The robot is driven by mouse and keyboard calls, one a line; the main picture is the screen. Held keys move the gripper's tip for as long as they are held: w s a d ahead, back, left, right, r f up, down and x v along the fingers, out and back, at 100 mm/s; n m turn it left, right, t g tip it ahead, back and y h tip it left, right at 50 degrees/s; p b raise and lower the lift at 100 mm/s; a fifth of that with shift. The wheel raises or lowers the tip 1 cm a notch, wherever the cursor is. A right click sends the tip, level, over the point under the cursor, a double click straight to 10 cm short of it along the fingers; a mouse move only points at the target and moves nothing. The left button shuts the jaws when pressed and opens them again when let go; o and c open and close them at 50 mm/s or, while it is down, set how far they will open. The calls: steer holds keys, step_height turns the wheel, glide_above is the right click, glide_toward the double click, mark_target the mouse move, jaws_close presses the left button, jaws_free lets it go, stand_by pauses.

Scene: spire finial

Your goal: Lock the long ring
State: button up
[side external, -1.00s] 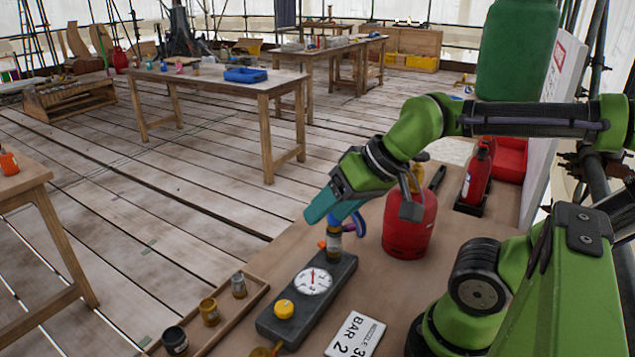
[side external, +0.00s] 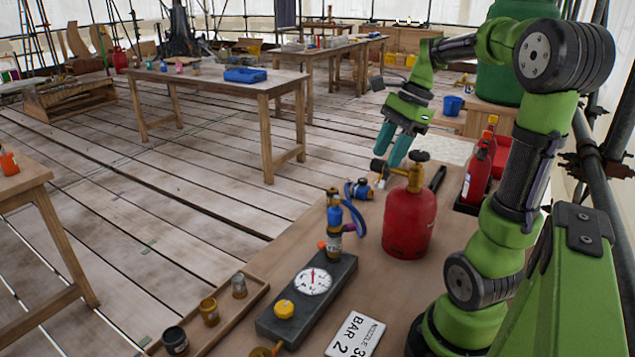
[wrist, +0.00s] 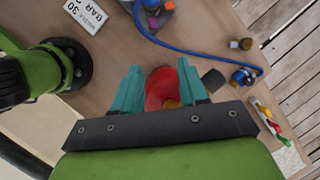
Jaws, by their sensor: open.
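The red gas cylinder (side external: 409,225) stands upright on the bench, with a brass valve (side external: 416,172) on top and a side outlet pointing left. A blue regulator (side external: 361,190) with a blue hose lies on the bench behind it. A blue and brass torch (side external: 334,219) stands upright at the far end of the dark gauge block (side external: 306,300). My gripper (side external: 389,157) is open and empty, above and behind the cylinder's outlet. In the wrist view the red cylinder (wrist: 159,88) shows between the spread teal fingers, partly hidden by the gripper. I cannot tell which part is the long ring.
A pressure placard (side external: 355,335) lies at the bench front. A wooden tray (side external: 243,304) with small pots is on the left. A red fire extinguisher (side external: 477,175) stands to the right of the cylinder. Bare bench lies between placard and cylinder.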

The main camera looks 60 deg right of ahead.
steer(key=m, duration=0.1)
glide_toward(351, 225)
steer(key=shift+y, duration=0.3)
steer(key=x, duration=0.7)
steer(key=shift+f, duration=0.35)
jaws_close()
